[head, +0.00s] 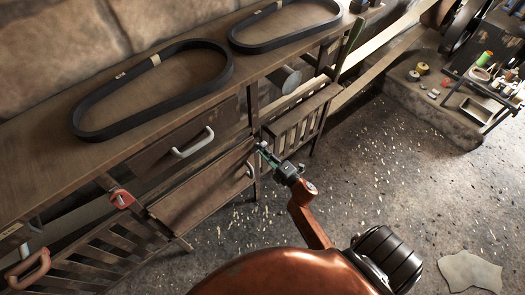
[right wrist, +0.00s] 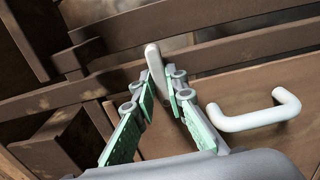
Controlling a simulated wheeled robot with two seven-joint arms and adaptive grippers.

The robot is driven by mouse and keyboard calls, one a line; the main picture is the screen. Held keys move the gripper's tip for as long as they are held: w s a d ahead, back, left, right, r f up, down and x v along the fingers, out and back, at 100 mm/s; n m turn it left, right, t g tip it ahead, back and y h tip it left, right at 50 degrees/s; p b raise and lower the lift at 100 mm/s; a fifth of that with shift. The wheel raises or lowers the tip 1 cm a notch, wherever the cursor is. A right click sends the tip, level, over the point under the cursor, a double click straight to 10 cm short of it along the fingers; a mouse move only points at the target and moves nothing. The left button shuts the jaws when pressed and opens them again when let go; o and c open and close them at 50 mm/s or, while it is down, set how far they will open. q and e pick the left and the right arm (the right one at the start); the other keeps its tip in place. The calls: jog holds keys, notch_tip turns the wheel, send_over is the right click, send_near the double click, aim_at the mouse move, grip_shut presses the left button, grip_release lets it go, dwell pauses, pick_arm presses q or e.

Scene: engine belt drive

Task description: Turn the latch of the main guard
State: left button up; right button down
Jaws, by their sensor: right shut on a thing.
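The latch is a pale grey lever (right wrist: 154,58) that stands nearly upright in the right wrist view, at the top edge of a brown wooden panel. My right gripper (right wrist: 162,82) has its green-padded fingers closed on either side of the lever's lower part. In the head view my right gripper (head: 263,149) is at the panel's upper right corner and hides most of the latch. The panel (head: 200,190), which looks like the main guard, has a white handle (head: 251,170), also seen in the right wrist view (right wrist: 262,112).
Two black belts (head: 150,88) (head: 285,22) lie on the bench top above. A drawer with a white handle (head: 192,143) is left of the gripper. The floor at right is mostly open.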

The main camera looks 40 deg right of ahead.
pick_arm(q)
jog(key=shift+r, duration=0.1)
jog(key=w+r+p, duration=0.4)
jog(key=r+p, duration=0.5)
jog(key=shift+t, duration=0.4)
pick_arm(e)
jog(key=shift+m, duration=8.9)
pick_arm(q)
jog(key=shift+w+p, duration=0.1)
jog(key=shift+p, duration=0.2)
pick_arm(e)
jog(key=shift+f+m, duration=0.1)
jog(key=shift+m, duration=0.2)
jog(key=c, duration=1.9)
grip_release()
jog(key=shift+c, duration=0.2)
pick_arm(q)
jog(key=shift+a, duration=0.1)
pick_arm(e)
jog(key=shift+s, duration=0.1)
